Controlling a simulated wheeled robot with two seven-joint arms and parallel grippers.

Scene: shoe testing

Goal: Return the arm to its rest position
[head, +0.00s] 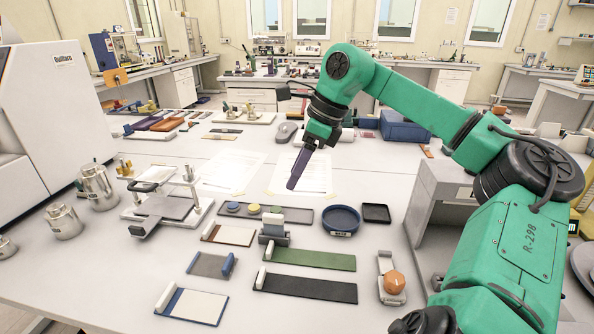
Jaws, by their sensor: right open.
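My right arm comes in from the right, green with black joints, and bends over the table. My right gripper (299,168) points down and to the left above the white sheets, with dark purple fingers. It is open and holds nothing that I can see. It hangs behind the row of sample strips, apart from the table items. My left gripper does not show.
The white table (120,262) holds a green strip (310,260), a black strip (305,288), a round blue dish (341,220), a small black tray (376,213), a clamp stand (165,200) and metal canisters (97,187). A large white machine (55,110) stands at left.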

